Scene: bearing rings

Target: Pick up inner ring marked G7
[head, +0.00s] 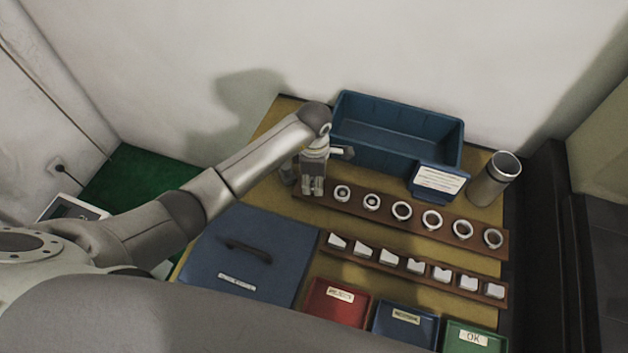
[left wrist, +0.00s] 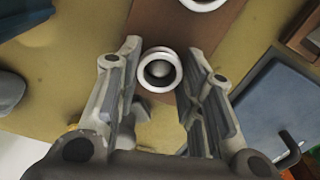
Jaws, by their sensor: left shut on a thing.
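My left gripper (head: 313,188) points down over the left end of the back wooden rack (head: 328,203). In the left wrist view, a pale metal ring (left wrist: 159,70) with a dark bore and a rounded grey centre sits between the fingers of this gripper (left wrist: 164,60), which is shut on it. No G7 mark can be read on it. In the head view the gripper hides this ring. Several other rings, such as the nearest one (head: 342,193), stand in a row along the rack to the right. My right gripper is out of view.
A blue bin (head: 455,140) stands behind the rack, with a metal cup (head: 494,180) at right. A front rack (head: 410,268) holds white label blocks. A blue lidded box (head: 245,265) and red (head: 338,302), blue (head: 405,318) and green (head: 473,338) trays lie nearer.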

